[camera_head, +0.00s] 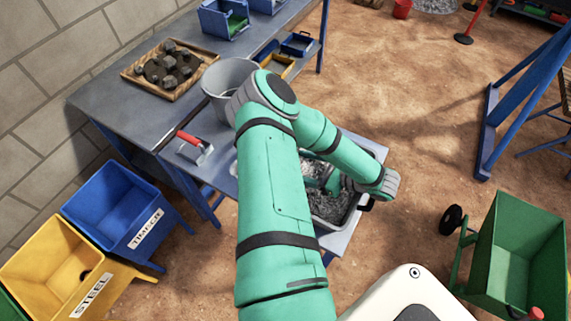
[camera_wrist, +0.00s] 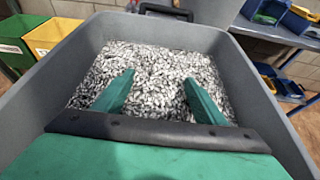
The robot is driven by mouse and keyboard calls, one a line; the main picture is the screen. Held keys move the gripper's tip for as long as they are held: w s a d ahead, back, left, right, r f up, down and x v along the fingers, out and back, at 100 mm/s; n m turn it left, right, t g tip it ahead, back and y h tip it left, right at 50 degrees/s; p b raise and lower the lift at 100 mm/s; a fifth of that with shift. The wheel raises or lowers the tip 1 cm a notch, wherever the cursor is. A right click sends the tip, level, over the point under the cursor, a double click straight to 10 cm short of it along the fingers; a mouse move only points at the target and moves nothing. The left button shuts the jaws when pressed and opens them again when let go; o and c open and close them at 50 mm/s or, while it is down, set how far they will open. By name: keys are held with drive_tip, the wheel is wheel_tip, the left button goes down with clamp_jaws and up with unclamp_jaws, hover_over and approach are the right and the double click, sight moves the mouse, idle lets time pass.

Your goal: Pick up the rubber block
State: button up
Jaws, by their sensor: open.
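I cannot make out a rubber block in either view. In the wrist view, my gripper (camera_wrist: 158,84) is open, with its two green fingers spread apart. The fingers reach into a grey tub (camera_wrist: 268,120) over a bed of small grey and white chips (camera_wrist: 160,62). Nothing distinct shows between the fingers. Whether the fingertips touch the chips I cannot tell. In the head view, my green arm covers much of the tub (camera_head: 338,228), so part of its inside is hidden.
The workbench (camera_head: 110,100) holds a wooden tray (camera_head: 130,75) of dark rocks, a grey bucket (camera_head: 226,76) and a red-handled scoop (camera_head: 195,147). Blue (camera_head: 118,210) and yellow (camera_head: 62,262) bins stand lower left. A green cart (camera_head: 520,250) stands at right. Open floor lies between.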

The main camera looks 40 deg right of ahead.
drive_tip(key=shift+x, duration=2.65)
drive_tip(key=c, duration=1.2)
drive_tip(key=shift+r, duration=0.1)
drive_tip(key=shift+r, duration=0.4)
wheel_tip(320, 180, up, 2)
drive_tip(key=shift+r, duration=0.1)
drive_tip(key=s+a+r, duration=0.7)
drive_tip(key=s+r, duration=0.3)
drive_tip(key=s, duration=0.2)
drive_tip(key=shift+a, duration=0.2)
